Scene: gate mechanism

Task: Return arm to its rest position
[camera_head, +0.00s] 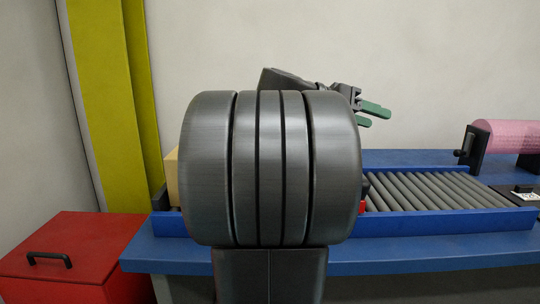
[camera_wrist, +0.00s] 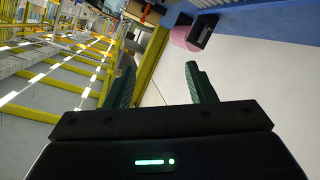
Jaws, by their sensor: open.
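My gripper (camera_head: 376,115) shows in the head view above the blue conveyor table, its green fingertips pointing right. In the wrist view my gripper (camera_wrist: 158,90) has its two green fingers spread apart with nothing between them. My own dark arm link fills the middle of the head view and hides part of the conveyor. The gripper touches nothing that I can see.
A roller conveyor (camera_head: 430,192) with blue rails sits on the blue table (camera_head: 400,258). A red box (camera_head: 75,250) and a yellow post (camera_head: 112,100) are at left. A tan box (camera_head: 171,178) is mostly hidden.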

